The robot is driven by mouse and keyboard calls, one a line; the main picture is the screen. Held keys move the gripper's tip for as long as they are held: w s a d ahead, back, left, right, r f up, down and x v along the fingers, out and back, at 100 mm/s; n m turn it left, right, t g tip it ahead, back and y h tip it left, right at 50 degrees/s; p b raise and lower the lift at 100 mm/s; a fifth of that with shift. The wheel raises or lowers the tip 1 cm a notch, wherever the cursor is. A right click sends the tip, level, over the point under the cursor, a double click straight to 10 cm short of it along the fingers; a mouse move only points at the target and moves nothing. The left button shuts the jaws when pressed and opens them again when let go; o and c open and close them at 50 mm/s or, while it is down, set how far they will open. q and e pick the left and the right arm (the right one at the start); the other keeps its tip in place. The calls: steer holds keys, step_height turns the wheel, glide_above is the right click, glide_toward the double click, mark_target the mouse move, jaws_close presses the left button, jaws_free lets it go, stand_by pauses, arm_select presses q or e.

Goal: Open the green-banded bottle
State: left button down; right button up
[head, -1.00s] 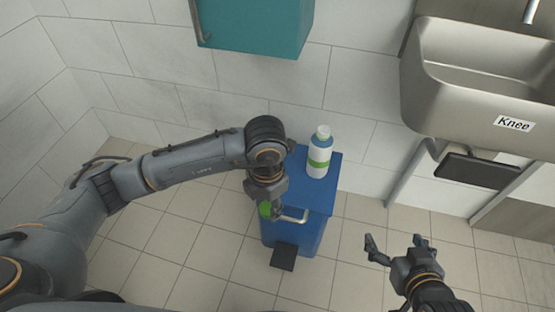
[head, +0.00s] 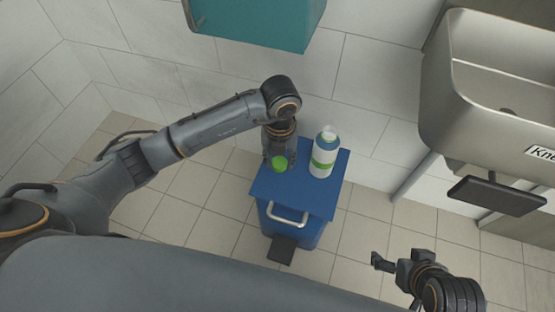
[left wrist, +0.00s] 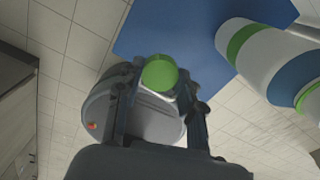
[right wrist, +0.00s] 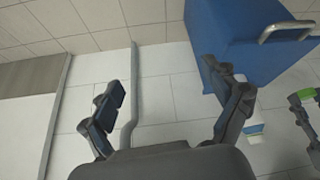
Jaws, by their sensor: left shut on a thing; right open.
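The green-banded bottle (head: 323,160) stands upright on the blue top, white with a blue shoulder and a pale neck. No green cap sits on its neck in the head view. In the left wrist view the bottle (left wrist: 262,50) shows at the upper right, with green at its neck end. My left gripper (head: 279,158) is shut on a round green cap (head: 279,163), left of the bottle and apart from it. The cap (left wrist: 160,73) sits between its fingers in the left wrist view. My right gripper (head: 385,262) is open and empty, low at the right, away from the bottle.
The blue bin (head: 262,185) has a silver front handle (head: 288,219) and a dark pedal (head: 281,250). A teal cabinet (head: 255,22) hangs above. A steel sink (head: 460,140) with a black knee plate (head: 497,195) is at the right. Bare top lies before the bottle.

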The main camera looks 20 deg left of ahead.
arm_select(q)
steer(key=w+f, duration=0.1)
steer(key=f, duration=0.1)
steer(key=w+a+f+b, duration=0.1)
steer(key=w, duration=0.1)
steer(key=w+a+f+b, duration=0.1)
steer(key=w+f, duration=0.1)
steer(key=shift+f, duration=0.3)
steer(key=shift+w+a+f, duration=0.1)
steer(key=shift+w+f, duration=0.05)
steer(key=shift+f, duration=0.05)
step_height(320, 180, down, 3)
steer(key=shift+w+a+f+b, duration=0.1)
steer(key=shift+w+f+b, duration=0.1)
steer(key=shift+b, duration=0.65)
arm_select(e)
steer(key=w+a+r+t+y, duration=0.3)
steer(key=w+a+r+t, duration=0.2)
steer(key=w+r+t, duration=0.5)
step_height(320, 180, up, 3)
steer(key=w, duration=0.3)
steer(key=shift+a+n+t, duration=0.15)
steer(key=shift+n+t, duration=0.15)
steer(key=shift+t, duration=0.1)
arm_select(q)
steer(key=shift+f, duration=0.15)
steer(key=c, duration=0.8)
jaws_free()
arm_select(e)
steer(key=shift+r, duration=0.25)
